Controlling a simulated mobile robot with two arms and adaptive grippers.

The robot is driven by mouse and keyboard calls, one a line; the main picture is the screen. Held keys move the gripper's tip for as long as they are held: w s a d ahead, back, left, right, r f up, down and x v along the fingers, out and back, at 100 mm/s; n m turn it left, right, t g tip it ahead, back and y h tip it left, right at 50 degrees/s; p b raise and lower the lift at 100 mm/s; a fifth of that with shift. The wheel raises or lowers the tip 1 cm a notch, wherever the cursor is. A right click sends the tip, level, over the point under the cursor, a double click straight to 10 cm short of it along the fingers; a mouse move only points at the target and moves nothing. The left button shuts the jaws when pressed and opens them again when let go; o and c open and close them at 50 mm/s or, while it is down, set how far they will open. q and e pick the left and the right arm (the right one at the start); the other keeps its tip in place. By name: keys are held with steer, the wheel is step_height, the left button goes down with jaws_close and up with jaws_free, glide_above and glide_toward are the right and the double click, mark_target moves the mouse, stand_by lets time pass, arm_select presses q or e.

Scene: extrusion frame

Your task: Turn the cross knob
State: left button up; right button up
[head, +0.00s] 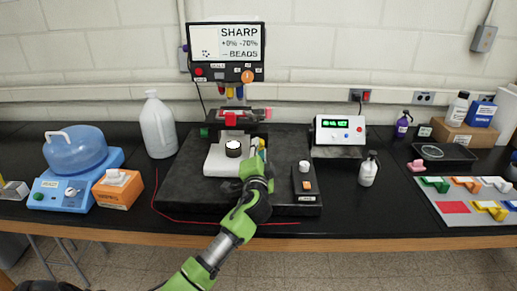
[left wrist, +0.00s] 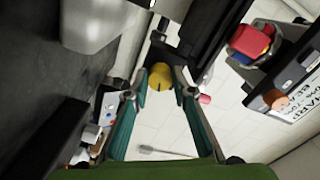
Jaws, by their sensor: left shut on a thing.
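My right gripper is not in view.
A display panel (head: 226,50) hangs above a red clamp part (head: 231,118). A small control box (head: 305,184) with knobs is close to the right of my gripper. A display unit (head: 339,130) and a white bottle (head: 367,172) stand farther right. A red cable runs along the front.

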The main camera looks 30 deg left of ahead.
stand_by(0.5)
arm_select(q)
steer(key=o, duration=1.1)
steer(key=v, duration=1.2)
steer(key=shift+s, duration=0.1)
